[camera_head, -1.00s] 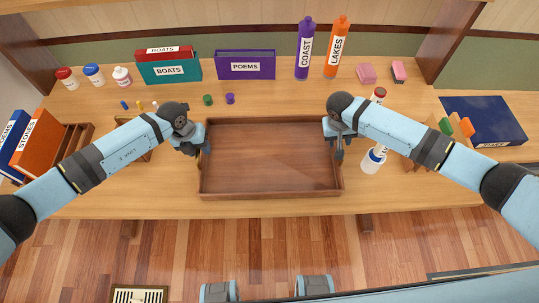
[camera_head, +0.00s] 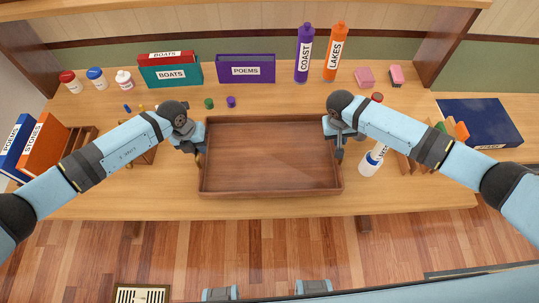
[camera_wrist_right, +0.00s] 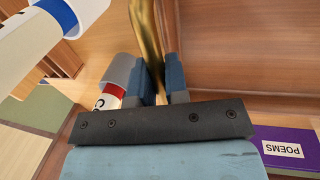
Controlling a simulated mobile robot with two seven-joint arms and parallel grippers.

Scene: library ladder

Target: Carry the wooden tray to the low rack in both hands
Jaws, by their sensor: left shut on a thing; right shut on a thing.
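The wooden tray (camera_head: 270,155) is empty, brown and rectangular, and looks level at the middle of the desk's front. My left gripper (camera_head: 199,155) is shut at the tray's left end; its handle there is mostly hidden by the fingers. My right gripper (camera_head: 339,150) is shut at the right end. In the right wrist view its fingers (camera_wrist_right: 162,85) close on a brass-coloured handle (camera_wrist_right: 147,35) beside the tray wall (camera_wrist_right: 230,45). Whether the tray is clear of the desk is hard to tell. I cannot pick out the low rack.
A white bottle with a blue band (camera_head: 371,160) stands close to the tray's right end. Purple (camera_head: 304,60) and orange (camera_head: 336,60) bottles, a purple POEMS box (camera_head: 246,69) and a teal BOATS box (camera_head: 170,74) stand behind. Bare floor (camera_head: 250,245) lies in front of the desk (camera_head: 270,205).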

